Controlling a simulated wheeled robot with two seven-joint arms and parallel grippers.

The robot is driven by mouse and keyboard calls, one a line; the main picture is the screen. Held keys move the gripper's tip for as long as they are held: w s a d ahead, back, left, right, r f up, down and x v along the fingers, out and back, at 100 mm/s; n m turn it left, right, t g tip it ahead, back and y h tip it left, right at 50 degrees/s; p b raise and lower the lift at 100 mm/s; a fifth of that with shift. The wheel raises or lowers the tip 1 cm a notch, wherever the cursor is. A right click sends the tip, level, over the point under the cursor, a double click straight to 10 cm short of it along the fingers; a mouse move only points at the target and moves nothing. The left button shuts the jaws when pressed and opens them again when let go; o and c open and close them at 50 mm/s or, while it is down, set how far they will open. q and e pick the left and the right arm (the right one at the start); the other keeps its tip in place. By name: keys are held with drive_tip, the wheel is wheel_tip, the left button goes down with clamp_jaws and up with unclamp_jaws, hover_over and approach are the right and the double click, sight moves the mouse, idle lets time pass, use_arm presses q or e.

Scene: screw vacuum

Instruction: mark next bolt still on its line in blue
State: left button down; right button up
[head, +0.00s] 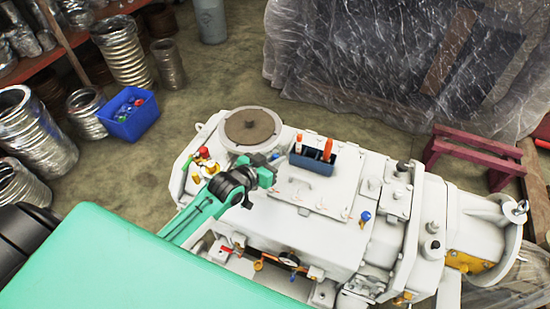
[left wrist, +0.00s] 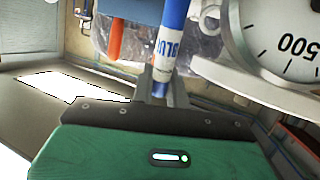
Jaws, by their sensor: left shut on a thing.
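My left gripper (head: 268,173) is over the white machine, left of its flat cover plate (head: 318,190). In the left wrist view the left gripper (left wrist: 160,88) is shut on an upright blue marker (left wrist: 172,38) with "BLUE" printed on its barrel. A dark blue marker holder (head: 312,164) stands on the machine just right of the gripper. An orange marker (head: 327,149) and a white marker with an orange end (head: 298,143) stand in it. Small bolts show along the cover plate's edge, but their line marks are too small to read. My right gripper is out of view.
A round brown-topped flange (head: 252,128) stands behind the gripper. A dial gauge (left wrist: 285,40) is close right of the marker in the left wrist view. A blue-handled valve (head: 365,216) stands right of the plate. A blue bin (head: 129,114) sits on the floor at left.

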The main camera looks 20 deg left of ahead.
use_arm(q)
drive_tip(key=shift+f, duration=0.6)
idle(0.7)
drive_tip(key=shift+r, duration=0.1)
idle(0.5)
wheel_tip(320, 180, up, 6)
drive_tip(key=p, duration=0.5)
idle(0.3)
